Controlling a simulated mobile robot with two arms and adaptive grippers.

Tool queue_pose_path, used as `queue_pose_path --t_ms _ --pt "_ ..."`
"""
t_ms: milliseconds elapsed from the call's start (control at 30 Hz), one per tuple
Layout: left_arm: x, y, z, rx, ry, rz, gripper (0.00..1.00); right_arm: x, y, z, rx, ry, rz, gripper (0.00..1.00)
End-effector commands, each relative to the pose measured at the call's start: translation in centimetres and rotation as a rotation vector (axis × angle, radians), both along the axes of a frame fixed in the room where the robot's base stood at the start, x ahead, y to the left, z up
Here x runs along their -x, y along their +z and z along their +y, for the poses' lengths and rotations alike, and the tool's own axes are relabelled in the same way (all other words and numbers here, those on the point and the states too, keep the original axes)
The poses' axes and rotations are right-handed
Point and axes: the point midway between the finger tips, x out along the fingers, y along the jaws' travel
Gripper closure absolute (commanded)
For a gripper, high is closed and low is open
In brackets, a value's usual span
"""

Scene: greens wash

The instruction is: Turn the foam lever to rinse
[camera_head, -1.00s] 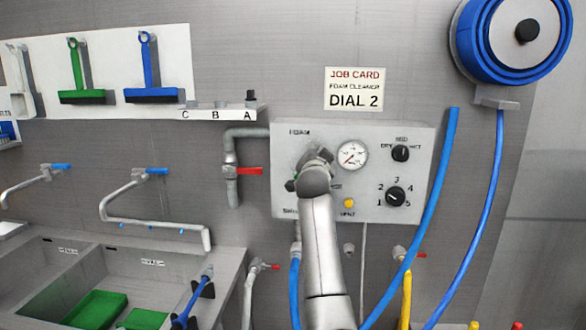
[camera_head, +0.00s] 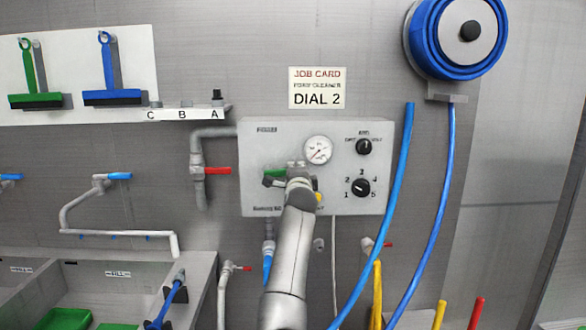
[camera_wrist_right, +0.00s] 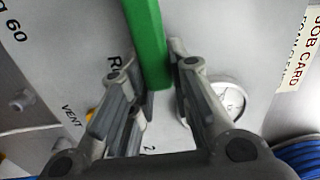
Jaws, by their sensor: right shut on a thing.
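The foam panel (camera_head: 255,145) is a light grey box on the wall. Its green lever (camera_head: 273,177) lies about level in the head view, with its right end behind my right gripper (camera_head: 295,170). In the right wrist view the lever (camera_wrist_right: 147,38) comes down from the top as a long green bar between the two fingers of my right gripper (camera_wrist_right: 152,68), which is shut on its end. The label beside it is partly covered by a finger. My left gripper is in neither view.
The panel also carries a gauge (camera_head: 318,150), a mode knob (camera_head: 364,146) and a numbered dial (camera_head: 360,188). A job card (camera_head: 317,88) above reads DIAL 2. Blue hose (camera_head: 395,200) hangs at the right; a red-handled pipe valve (camera_head: 217,171) stands left.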

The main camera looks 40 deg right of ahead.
Motion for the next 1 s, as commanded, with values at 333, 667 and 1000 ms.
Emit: queue_pose_path --t_ms 333,667,1000 --pt "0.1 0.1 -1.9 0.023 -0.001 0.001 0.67 -0.1 -0.8 0.1 -0.068 0.004 -0.042 1.00" --pt "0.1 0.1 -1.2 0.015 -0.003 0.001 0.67 -0.1 -0.8 0.1 -0.074 0.004 -0.046 1.00" --pt "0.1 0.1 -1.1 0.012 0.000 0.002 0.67 -0.1 -0.8 0.0 -0.071 0.002 -0.045 0.59"
